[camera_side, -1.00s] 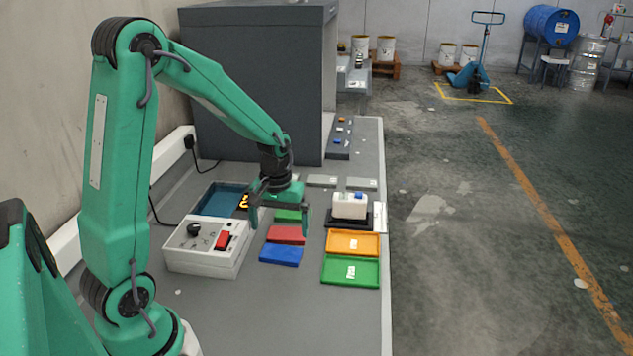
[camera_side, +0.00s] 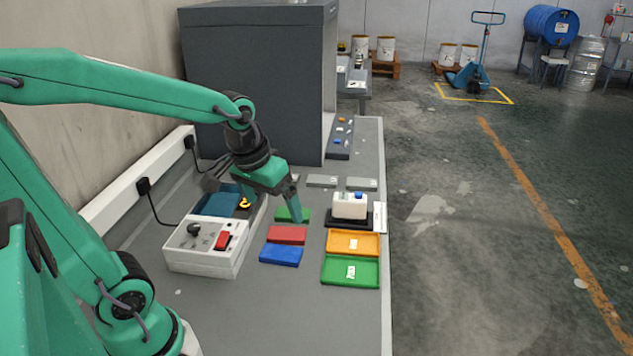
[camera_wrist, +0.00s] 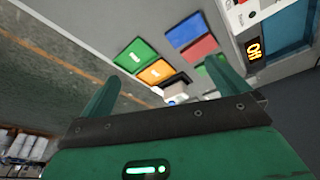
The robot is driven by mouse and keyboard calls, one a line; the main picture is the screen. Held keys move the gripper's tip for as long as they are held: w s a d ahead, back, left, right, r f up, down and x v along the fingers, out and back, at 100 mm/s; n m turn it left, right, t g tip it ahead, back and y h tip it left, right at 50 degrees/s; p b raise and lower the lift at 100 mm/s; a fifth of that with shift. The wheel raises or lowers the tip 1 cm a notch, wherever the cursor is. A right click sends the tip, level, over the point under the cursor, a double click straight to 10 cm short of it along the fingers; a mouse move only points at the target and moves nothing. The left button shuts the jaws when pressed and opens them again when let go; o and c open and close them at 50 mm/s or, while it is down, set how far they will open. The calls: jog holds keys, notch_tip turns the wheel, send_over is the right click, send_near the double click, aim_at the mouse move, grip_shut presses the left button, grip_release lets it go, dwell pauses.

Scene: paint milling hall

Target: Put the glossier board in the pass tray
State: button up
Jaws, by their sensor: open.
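Three flat boards lie on the grey bench: a green board (camera_side: 291,214), a red board (camera_side: 287,234) and a blue board (camera_side: 281,254). I cannot tell which is glossier. Two shallow trays lie to their right, an orange tray (camera_side: 331,245) and a green tray (camera_side: 333,281); their white labels are too small to read. The wrist view also shows the blue board (camera_wrist: 186,31), red board (camera_wrist: 198,50), green tray (camera_wrist: 126,58) and orange tray (camera_wrist: 148,74). My gripper (camera_side: 253,200) is open and tilted above the bench's far left, one finger overlapping the green board in view.
A white control box (camera_side: 205,257) with a red switch stands left of the boards. Behind it is a blue tray (camera_side: 214,200) beside a lit yellow display. A white container (camera_side: 349,207) stands on a black base behind the orange tray. A large grey cabinet (camera_side: 255,80) stands behind.

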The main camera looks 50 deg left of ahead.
jog(key=s+d+r+m+t, duration=0.2)
jog(key=s+d+r+m, duration=0.1)
jog(key=s, duration=0.3)
jog(key=shift+s+d+r, duration=0.4)
jog(key=shift+d+r, duration=0.05)
jog(key=shift+r, duration=0.15)
jog(key=shift+w, duration=0.1)
jog(key=w+a+f+n+g, duration=0.1)
jog(key=w+a+f+n, duration=0.1)
jog(key=w+a+f, duration=0.1)
jog(key=w+a+f+n+g, duration=0.2)
jog(key=w+a+f+n, duration=0.1)
jog(key=f, duration=0.4)
jog(key=w+a+f+n+g, duration=0.2)
jog(key=w+a+f, duration=0.3)
jog(key=w+f, duration=0.1)
jog(key=shift+w+a+n, duration=0.1)
jog(key=shift+a+n, duration=0.1)
jog(key=shift+n, duration=0.1)
jog(key=shift+w+a+f, duration=0.1)
jog(key=shift+a+f, duration=0.1)
jog(key=shift+f, duration=0.15)
